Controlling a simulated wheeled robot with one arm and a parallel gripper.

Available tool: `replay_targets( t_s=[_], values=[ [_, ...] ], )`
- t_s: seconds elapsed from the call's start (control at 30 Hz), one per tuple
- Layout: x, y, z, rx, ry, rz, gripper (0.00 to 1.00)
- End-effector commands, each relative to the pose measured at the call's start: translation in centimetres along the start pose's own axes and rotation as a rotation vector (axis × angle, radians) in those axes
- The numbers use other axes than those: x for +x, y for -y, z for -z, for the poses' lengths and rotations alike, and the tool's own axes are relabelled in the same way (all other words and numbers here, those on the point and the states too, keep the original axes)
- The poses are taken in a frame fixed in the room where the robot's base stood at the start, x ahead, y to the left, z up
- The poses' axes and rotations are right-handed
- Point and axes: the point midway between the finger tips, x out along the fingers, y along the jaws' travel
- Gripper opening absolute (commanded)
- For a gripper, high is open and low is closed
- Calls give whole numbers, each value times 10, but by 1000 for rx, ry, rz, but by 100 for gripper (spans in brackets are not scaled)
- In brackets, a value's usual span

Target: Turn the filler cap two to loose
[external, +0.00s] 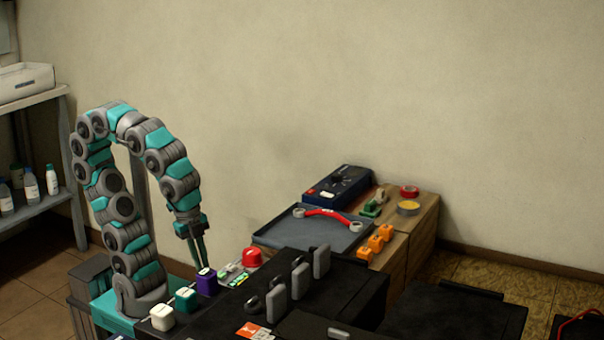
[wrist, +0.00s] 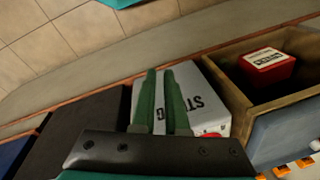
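A row of small blocky caps runs along the left edge of the black battery top in the external view: a white one (external: 162,317), a green one (external: 185,299), a purple one (external: 206,282) and a red one (external: 251,257). Their numbers are too small to read, so I cannot tell which is filler cap two. My gripper (external: 200,258) points down above the row, close to the purple cap. Its two green fingers (wrist: 161,72) stand apart with a narrow gap in the wrist view. I see nothing held between them.
Grey upright handles (external: 300,279) stand right of the caps. Beyond lie a grey tray (external: 275,235) with a red-handled tool, orange blocks (external: 375,244) and a blue device (external: 338,186). The wrist view shows a lettered white box (wrist: 208,82) and a red block (wrist: 267,65) in a wooden crate (wrist: 233,107).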

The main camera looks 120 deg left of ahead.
Motion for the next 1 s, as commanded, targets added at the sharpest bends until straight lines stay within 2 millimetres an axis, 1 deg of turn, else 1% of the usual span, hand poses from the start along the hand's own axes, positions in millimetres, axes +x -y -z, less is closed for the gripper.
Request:
replay_targets(
  t_s=[0.03,0.07,0.1,0.17,0.2,0.27,0.3,0.4,0.53,0.63,0.73,0.87,1.0],
  values=[
    [-9,7,27,116,-76,50,5],
    [-18,11,42,192,-117,83,2],
    [-32,16,60,288,-167,130,0],
    [-52,17,87,434,-235,196,0],
    [-66,15,104,528,-278,242,0],
    [-86,11,126,664,-330,311,0],
    [-100,7,139,748,-361,357,0],
    [-130,-3,165,915,-421,461,0],
    [-154,-12,181,1037,-455,543,0],
    [-158,-14,186,1069,-462,563,0],
    [-152,-12,191,1072,-460,563,0],
    [-134,-8,203,1070,-457,559,0],
    [-113,-2,220,1069,-457,559,0]
  ],
)
